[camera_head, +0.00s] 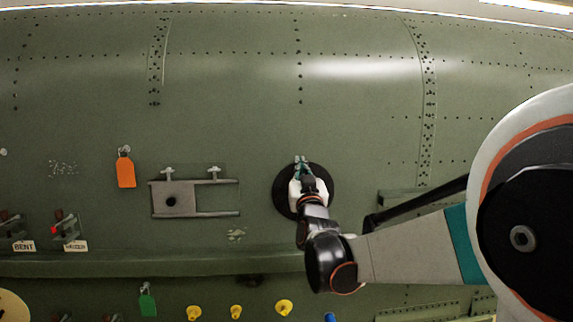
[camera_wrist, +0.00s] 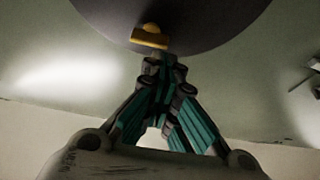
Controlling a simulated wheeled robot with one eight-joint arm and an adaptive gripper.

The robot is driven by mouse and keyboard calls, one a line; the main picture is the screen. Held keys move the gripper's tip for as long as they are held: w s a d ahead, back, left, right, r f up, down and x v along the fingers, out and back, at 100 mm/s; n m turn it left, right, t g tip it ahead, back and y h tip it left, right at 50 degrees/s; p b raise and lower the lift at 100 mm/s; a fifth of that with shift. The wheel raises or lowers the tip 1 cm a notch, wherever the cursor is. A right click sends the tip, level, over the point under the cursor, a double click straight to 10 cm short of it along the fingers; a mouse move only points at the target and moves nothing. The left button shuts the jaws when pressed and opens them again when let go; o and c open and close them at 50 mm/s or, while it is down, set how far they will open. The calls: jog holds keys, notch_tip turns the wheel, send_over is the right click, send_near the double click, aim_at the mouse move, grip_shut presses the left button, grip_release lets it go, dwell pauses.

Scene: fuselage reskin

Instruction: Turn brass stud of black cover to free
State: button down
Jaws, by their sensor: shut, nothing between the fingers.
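The black cover (camera_head: 284,190) is a round dark disc on the green fuselage skin, partly hidden behind my gripper in the head view. In the wrist view the cover (camera_wrist: 205,22) fills the top middle. The brass stud (camera_wrist: 150,38) shows near the cover's lower edge, with a bar-like head lying nearly level. The stud cannot be made out in the head view. My gripper (camera_head: 301,160) is in front of the cover's upper part. In the wrist view my gripper (camera_wrist: 163,62) is shut and empty, its tips just below the stud; whether they touch it I cannot tell.
Left of the cover is a grey plate with a hole (camera_head: 172,200) on rails. An orange tag (camera_head: 126,172) hangs further left. A ledge (camera_head: 150,263) runs below, with yellow knobs (camera_head: 236,312) and a green tag (camera_head: 147,304) under it. The skin above is clear.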

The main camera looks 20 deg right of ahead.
jog(key=shift+w+f+n+y+b, duration=0.2)
jog(key=shift+n+y, duration=0.1)
jog(key=shift+n, duration=0.3)
jog(key=shift+w+f+n+y+b, duration=0.1)
jog(key=shift+n+y+b, duration=0.15)
jog(key=shift+n, duration=0.35)
